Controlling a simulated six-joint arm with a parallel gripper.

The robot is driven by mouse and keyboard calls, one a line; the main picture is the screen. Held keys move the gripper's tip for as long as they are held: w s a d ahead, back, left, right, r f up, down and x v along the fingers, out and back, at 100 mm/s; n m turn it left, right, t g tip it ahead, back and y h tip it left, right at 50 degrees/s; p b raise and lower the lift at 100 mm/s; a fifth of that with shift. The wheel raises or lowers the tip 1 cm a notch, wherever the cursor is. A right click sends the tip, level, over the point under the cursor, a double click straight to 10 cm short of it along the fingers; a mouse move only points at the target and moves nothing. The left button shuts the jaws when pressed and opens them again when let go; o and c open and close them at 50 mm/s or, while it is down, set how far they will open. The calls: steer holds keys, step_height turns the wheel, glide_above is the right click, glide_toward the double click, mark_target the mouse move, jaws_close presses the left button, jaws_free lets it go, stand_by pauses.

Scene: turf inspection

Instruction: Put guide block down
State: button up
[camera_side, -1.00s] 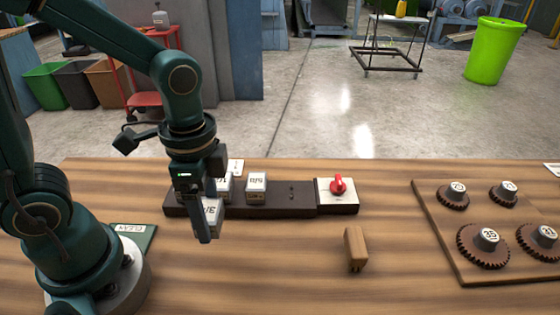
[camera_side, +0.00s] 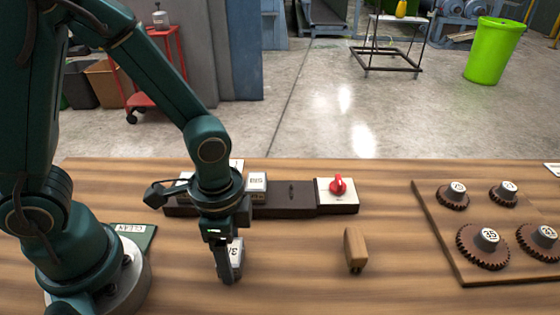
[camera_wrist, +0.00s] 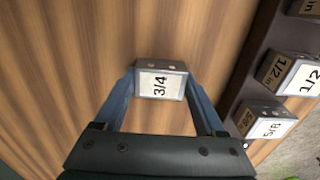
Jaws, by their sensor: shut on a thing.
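The guide block is a grey metal block with a white label reading 3/4, seen in the wrist view (camera_wrist: 160,82) between my fingers. In the side view the block (camera_side: 237,256) shows partly behind my finger, in front of the dark rail. My gripper (camera_wrist: 158,88) is shut on the block; it also shows in the side view (camera_side: 228,272), pointing down at the wooden table (camera_side: 310,275). I cannot tell whether the block touches the table.
Blocks marked 5/8 (camera_wrist: 268,122) and 1/2 (camera_wrist: 290,72) sit on the dark rail (camera_side: 290,197), which has a red knob (camera_side: 338,185) at its right end. A wooden piece (camera_side: 355,249) stands to the right. A board (camera_side: 440,240) holds several gears. Bare table lies between.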

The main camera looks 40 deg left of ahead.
mark_target(230, 251)
steer(key=shift+f, duration=0.15)
steer(key=o, duration=1.3)
step_height(230, 251, up, 12)
steer(key=shift+s+a+r+n+t, duration=0.35)
steer(key=shift+a+r+n+t, duration=0.25)
steer(key=shift+a+n+t, duration=0.65)
steer(key=shift+s+a+r+n+t, duration=0.4)
steer(key=shift+a+r+n+t, duration=0.3)
steer(key=shift+n, duration=1.05)
steer(key=shift+s+a+r+n+t, duration=0.4)
steer(key=shift+a+n+t, duration=0.45)
steer(key=shift+a+n, duration=0.5)
steer(key=shift+d, duration=0.2)
